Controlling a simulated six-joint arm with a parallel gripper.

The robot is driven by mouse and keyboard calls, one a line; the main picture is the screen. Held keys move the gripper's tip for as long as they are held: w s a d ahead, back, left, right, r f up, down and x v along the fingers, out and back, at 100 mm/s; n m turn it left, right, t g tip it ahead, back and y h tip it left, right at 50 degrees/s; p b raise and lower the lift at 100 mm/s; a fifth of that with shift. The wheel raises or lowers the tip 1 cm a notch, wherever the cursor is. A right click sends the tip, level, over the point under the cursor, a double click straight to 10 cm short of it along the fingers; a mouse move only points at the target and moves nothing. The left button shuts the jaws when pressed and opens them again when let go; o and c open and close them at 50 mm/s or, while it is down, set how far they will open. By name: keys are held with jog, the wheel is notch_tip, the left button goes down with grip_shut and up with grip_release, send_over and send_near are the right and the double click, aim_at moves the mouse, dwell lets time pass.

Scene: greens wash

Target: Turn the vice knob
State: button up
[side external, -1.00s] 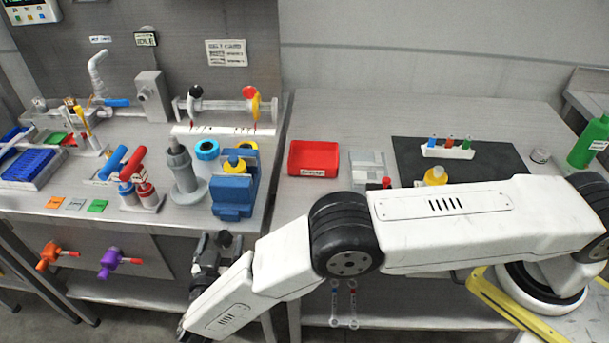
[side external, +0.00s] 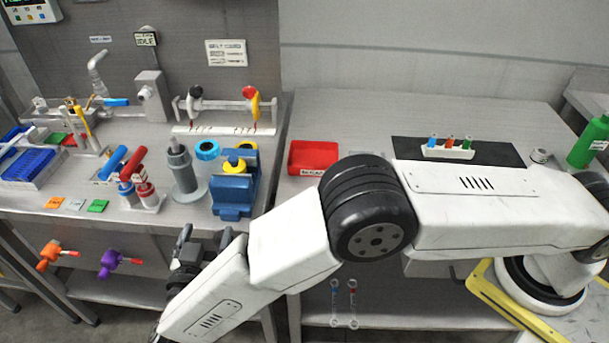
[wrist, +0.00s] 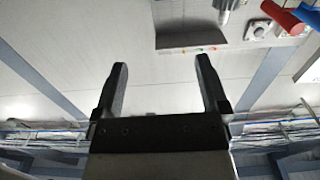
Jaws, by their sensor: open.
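A blue vice (side external: 232,195) stands near the right front edge of the left bench in the side view, with a yellow round-topped piece (side external: 235,166) between its jaws. I cannot make out a separate knob on the vice. My gripper (side external: 188,250) is low, in front of the bench edge, below and left of the vice and apart from it. In the wrist view my gripper (wrist: 161,66) is open, with nothing between its fingers. The vice cannot be made out in the wrist view.
Red and blue handled tools (side external: 135,180) and a grey post (side external: 182,172) stand left of the vice. Orange (side external: 50,253) and purple (side external: 112,260) valves stick out below the bench front. A red tray (side external: 313,157) sits on the right bench.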

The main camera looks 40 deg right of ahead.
jog(key=w+a+r+n+y, duration=0.2)
jog(key=w+r+n+y, duration=0.1)
jog(key=w+n+y, duration=0.2)
jog(key=w+a+r+n+t+y, duration=0.1)
jog(key=w+r+n+y, duration=0.3)
jog(key=y, duration=0.5)
jog(key=shift+w+a+r+n+y, duration=0.2)
jog(key=shift+w+a+n+y, duration=0.25)
jog(key=shift+w, duration=0.5)
jog(key=shift+n, duration=0.25)
